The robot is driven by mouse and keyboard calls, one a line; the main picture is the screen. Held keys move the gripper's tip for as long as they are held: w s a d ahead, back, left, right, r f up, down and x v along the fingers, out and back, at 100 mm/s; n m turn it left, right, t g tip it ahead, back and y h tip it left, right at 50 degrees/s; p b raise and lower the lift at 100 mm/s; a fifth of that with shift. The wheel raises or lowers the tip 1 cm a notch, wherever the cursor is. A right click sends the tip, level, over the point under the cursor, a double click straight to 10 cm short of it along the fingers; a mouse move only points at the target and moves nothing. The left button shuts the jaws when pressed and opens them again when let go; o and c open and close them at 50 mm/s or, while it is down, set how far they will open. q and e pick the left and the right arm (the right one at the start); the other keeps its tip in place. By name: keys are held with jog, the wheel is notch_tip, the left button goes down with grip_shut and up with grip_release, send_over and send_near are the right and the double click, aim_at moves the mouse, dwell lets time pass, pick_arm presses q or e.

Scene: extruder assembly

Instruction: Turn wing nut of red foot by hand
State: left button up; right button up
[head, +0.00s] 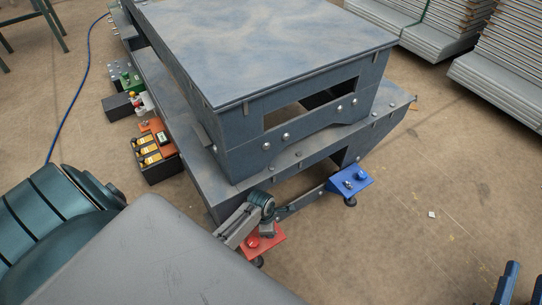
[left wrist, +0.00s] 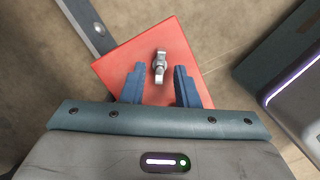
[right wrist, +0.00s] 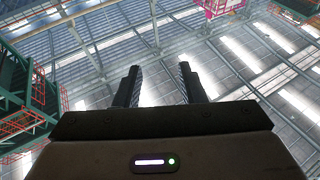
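The red foot (left wrist: 115,66) is a flat red plate in the left wrist view, with a small silver wing nut (left wrist: 159,62) standing near its middle. In the head view the red foot (head: 272,238) sits low at the front of the dark machine. My left gripper (left wrist: 157,74) is open over the plate. Its two blue fingertips lie on either side of the wing nut, with a visible gap on each side. Whether they reach its height is unclear. My right gripper (right wrist: 160,70) is open and empty, pointing up at the roof. Its fingers also show at bottom right of the head view (head: 522,275).
The large dark machine frame (head: 290,100) stands behind the red foot. A blue foot (head: 350,181) on a caster stands to the right. Boxes of coloured parts (head: 155,158) line the left side. Stacked panels (head: 505,75) stand at back right. The right floor is mostly clear.

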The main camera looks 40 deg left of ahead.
pick_arm(q)
jog(key=shift+f+b, duration=0.45)
jog(key=shift+b, duration=0.15)
jog(key=shift+r, duration=0.1)
pick_arm(e)
notch_tip(320, 180, up, 6)
jog(key=s+n+t, duration=0.1)
jog(key=t, duration=0.3)
jog(key=shift+s+r+y, duration=0.25)
jog(key=shift+s+y, duration=0.05)
jog(key=shift+s, duration=0.1)
pick_arm(q)
jog(key=shift+d+p, duration=0.1)
jog(key=shift+p, duration=0.45)
pick_arm(e)
jog(key=shift+r, duration=0.3)
pick_arm(q)
jog(key=shift+f, duration=0.2)
jog(key=shift+c, duration=0.2)
grip_shut()
jog(key=shift+r, duration=0.1)
pick_arm(e)
jog(key=shift+r, duration=0.1)
